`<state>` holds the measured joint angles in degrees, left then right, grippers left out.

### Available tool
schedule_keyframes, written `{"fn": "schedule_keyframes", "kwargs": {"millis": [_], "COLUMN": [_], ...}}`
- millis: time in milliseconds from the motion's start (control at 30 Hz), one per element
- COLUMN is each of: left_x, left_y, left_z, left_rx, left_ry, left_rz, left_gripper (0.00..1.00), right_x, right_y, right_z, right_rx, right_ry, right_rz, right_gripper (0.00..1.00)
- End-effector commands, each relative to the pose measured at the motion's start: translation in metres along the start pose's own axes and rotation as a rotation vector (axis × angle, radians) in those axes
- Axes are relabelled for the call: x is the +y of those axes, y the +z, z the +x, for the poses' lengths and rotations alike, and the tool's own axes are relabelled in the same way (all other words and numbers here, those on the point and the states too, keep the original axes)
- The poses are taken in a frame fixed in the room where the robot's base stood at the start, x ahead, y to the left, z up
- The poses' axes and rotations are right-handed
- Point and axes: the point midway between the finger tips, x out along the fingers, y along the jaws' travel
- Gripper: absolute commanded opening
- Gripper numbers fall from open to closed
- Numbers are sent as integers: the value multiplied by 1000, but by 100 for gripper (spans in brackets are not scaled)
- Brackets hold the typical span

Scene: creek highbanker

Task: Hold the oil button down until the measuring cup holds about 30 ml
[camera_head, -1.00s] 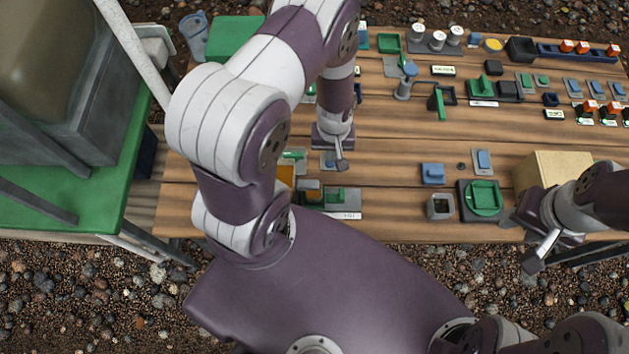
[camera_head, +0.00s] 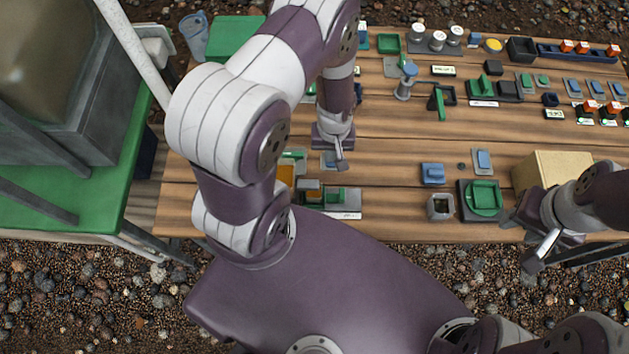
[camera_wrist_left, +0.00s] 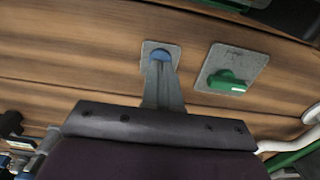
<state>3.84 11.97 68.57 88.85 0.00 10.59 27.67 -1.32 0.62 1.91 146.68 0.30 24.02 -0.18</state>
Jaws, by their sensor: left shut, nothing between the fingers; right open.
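My left gripper (camera_head: 341,163) is shut and empty, pointing down over a small grey plate (camera_head: 326,160) on the wooden bench. In the left wrist view the shut fingers (camera_wrist_left: 161,62) reach a round blue button (camera_wrist_left: 160,52) on that plate and cover part of it. I cannot tell whether the button is pressed in, or read a label on it. My right gripper (camera_head: 541,252) is open and empty by the bench's front right edge. No measuring cup can be made out for certain, nor any oil level; my left arm hides part of the bench.
A green lever on a grey plate (camera_wrist_left: 246,59) sits right of the button in the left wrist view. A blue translucent jug (camera_head: 194,36) stands at the back left. A cardboard-coloured box (camera_head: 550,168) is near my right gripper. Several switches crowd the bench's right side.

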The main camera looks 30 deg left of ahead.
Motion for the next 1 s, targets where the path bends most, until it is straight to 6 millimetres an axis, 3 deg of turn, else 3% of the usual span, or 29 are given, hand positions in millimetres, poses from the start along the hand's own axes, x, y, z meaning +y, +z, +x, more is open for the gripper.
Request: {"fn": "schedule_keyframes", "kwargs": {"millis": [1000], "left_x": [0], "left_y": [0], "left_z": [13], "left_rx": [0], "left_ry": [0], "left_rz": [0], "left_gripper": [0], "right_x": [0], "right_y": [1], "right_z": [10], "right_rx": [0], "right_ry": [0], "right_rz": [0], "right_gripper": [40]}}
